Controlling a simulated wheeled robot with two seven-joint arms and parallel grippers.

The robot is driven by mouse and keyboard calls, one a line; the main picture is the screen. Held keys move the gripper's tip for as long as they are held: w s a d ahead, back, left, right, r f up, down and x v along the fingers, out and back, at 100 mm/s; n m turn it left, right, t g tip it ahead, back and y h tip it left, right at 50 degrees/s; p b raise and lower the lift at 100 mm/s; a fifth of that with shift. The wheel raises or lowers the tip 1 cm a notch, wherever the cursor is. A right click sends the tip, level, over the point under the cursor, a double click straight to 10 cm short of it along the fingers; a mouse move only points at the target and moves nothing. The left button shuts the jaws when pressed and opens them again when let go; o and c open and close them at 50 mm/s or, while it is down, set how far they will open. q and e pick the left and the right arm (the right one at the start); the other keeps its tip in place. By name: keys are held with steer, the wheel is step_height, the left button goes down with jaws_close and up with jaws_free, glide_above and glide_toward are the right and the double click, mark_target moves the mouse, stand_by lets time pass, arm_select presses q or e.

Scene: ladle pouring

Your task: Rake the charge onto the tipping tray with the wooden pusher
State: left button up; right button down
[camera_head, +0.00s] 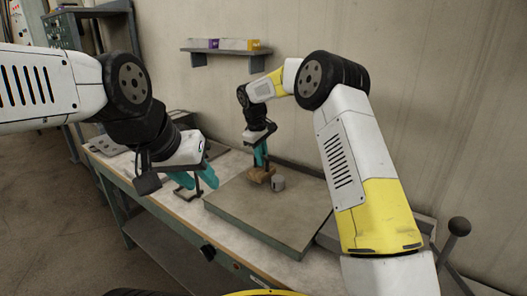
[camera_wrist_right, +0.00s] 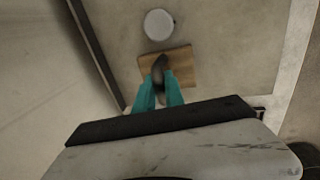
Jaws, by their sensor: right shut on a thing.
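The wooden pusher (camera_head: 259,176) is a brown block with a dark handle, seen from above in the right wrist view (camera_wrist_right: 182,66). My right gripper (camera_head: 261,160) is shut on its handle, with the teal fingers also in the right wrist view (camera_wrist_right: 159,88). The charge (camera_head: 279,184) is a small grey cylinder just right of the pusher; in the right wrist view (camera_wrist_right: 158,25) it lies beyond the block, with a small gap. Both are over a flat grey slab (camera_head: 262,224), possibly the tipping tray. My left gripper (camera_head: 196,181) is open and empty, left of the slab.
The workbench (camera_head: 178,207) has pale bare room left of the slab. A flat grey item (camera_head: 108,146) lies at its far left end. A wall shelf (camera_head: 228,50) holds small boxes. A lever with a dark knob (camera_head: 459,226) stands at the right, behind my right arm.

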steer(key=shift+x, duration=1.1)
steer(key=shift+s+d, duration=3.7)
steer(key=shift+d, duration=1.6)
steer(key=shift+s+d, duration=3.65)
steer(key=shift+d, duration=1.7)
steer(key=shift+s+d, duration=3.7)
steer(key=shift+d, duration=1.6)
steer(key=shift+w+a, duration=0.65)
steer(key=shift+a, duration=0.35)
steer(key=shift+r, duration=0.45)
steer(key=w+v, duration=0.1)
steer(key=v, duration=0.5)
steer(key=shift+w, duration=0.3)
steer(key=shift+r, duration=0.15)
